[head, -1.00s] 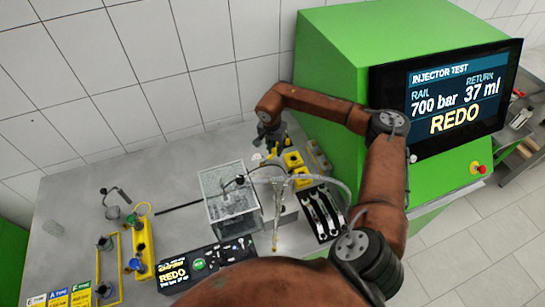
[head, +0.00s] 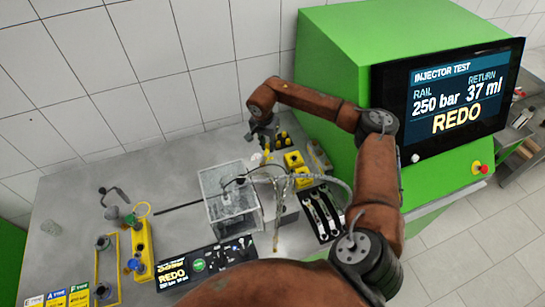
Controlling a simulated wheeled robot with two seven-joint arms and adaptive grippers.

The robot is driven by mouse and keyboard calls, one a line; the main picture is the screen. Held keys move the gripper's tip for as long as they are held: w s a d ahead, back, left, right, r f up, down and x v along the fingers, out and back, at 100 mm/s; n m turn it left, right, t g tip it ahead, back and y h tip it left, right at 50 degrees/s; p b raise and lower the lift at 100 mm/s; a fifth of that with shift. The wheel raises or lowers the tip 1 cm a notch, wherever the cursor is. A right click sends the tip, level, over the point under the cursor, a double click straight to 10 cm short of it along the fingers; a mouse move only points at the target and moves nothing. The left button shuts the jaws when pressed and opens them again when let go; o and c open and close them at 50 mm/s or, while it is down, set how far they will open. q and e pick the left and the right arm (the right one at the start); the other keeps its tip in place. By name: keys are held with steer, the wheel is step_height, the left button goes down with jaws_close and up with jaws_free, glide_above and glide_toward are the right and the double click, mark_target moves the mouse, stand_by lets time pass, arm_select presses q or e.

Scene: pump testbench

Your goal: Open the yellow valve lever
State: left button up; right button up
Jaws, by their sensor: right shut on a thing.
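The yellow valve lever (head: 267,154) is a small yellow piece at the back of the bench, behind the clear box and mostly hidden by my right gripper. My right gripper (head: 264,145) reaches down from above at the back of the bench and is shut on the lever. The finger contact is too small to see clearly. My left gripper is not in view.
A clear box (head: 226,213) stands in front of the gripper. Yellow blocks (head: 296,163) and a black tray of wrenches (head: 322,215) sit to its right. The green machine's screen (head: 447,101) reads 250 bar, 37 ml, REDO. Yellow racks (head: 142,246) stand at left.

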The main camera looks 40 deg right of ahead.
steer(key=shift+w+r, duration=0.1)
steer(key=shift+w, duration=0.2)
steer(key=shift+w, duration=0.1)
